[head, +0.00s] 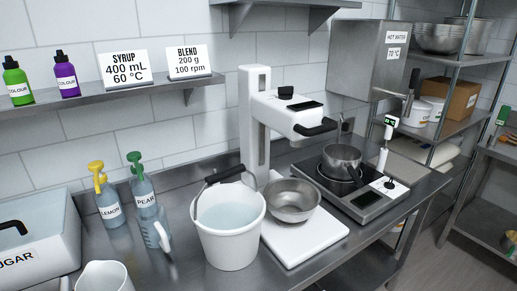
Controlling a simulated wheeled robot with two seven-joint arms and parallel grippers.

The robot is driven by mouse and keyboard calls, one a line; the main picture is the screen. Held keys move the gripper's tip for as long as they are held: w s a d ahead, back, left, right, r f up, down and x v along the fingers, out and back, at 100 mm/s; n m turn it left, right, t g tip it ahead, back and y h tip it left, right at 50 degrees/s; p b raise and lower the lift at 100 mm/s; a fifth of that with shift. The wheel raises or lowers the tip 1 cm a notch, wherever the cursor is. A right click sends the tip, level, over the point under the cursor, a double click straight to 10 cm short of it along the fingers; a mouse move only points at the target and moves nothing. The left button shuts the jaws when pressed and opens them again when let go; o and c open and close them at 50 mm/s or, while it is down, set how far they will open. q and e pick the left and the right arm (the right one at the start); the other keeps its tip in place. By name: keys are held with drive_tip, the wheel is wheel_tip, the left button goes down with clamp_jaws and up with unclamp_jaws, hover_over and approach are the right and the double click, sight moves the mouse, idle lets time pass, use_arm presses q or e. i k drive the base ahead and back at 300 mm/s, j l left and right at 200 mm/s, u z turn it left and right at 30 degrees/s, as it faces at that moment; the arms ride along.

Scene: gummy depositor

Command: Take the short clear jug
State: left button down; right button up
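A small clear jug (155,237) stands on the steel counter just in front of the green-pump PEAR bottle (145,200). It is upright, looks bluish and see-through, and its handle is on the right side. Its base is close to the white bucket (231,235), with a narrow gap between them. A whitish jug (103,277) is cut off by the bottom edge at the left. Neither of my grippers is in view.
The yellow-pump LEMON bottle (108,207) and SUGAR bin (42,235) stand left. The bucket has a raised dark-gripped handle. Right of it are a steel bowl (291,200) on the white mixer stand (318,240) and a pot (341,160) on a hot plate (357,207).

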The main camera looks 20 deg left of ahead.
sight(153, 221)
drive_tip(key=u, duration=1.4)
